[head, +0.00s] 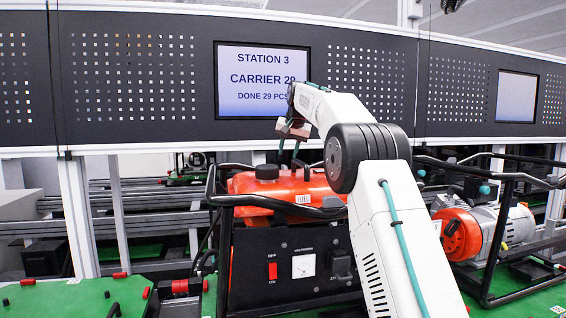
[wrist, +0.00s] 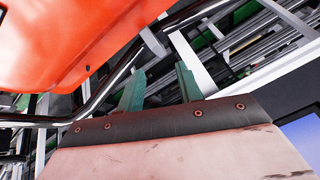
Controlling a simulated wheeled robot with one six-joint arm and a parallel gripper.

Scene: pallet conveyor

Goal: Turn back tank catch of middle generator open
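The middle generator has a red-orange tank (head: 285,187) with a black cap (head: 267,172), above a black control panel (head: 285,265). My gripper (head: 289,151) points down above the back part of this tank. Its teal fingers also show in the wrist view (wrist: 160,88), spread apart with nothing seen between them. There the tank (wrist: 75,40) fills the upper left, beside the fingers. I cannot make out the back tank catch in either view; the tank and my arm cover much of that area in the head view.
The generator's black tube frame (head: 226,200) runs around the tank, and a frame tube (wrist: 112,85) passes close to the fingers in the wrist view. Another generator (head: 485,235) stands at the right. A dark panel with a station screen (head: 262,78) is behind. Green pallet boards (head: 70,298) lie at the left.

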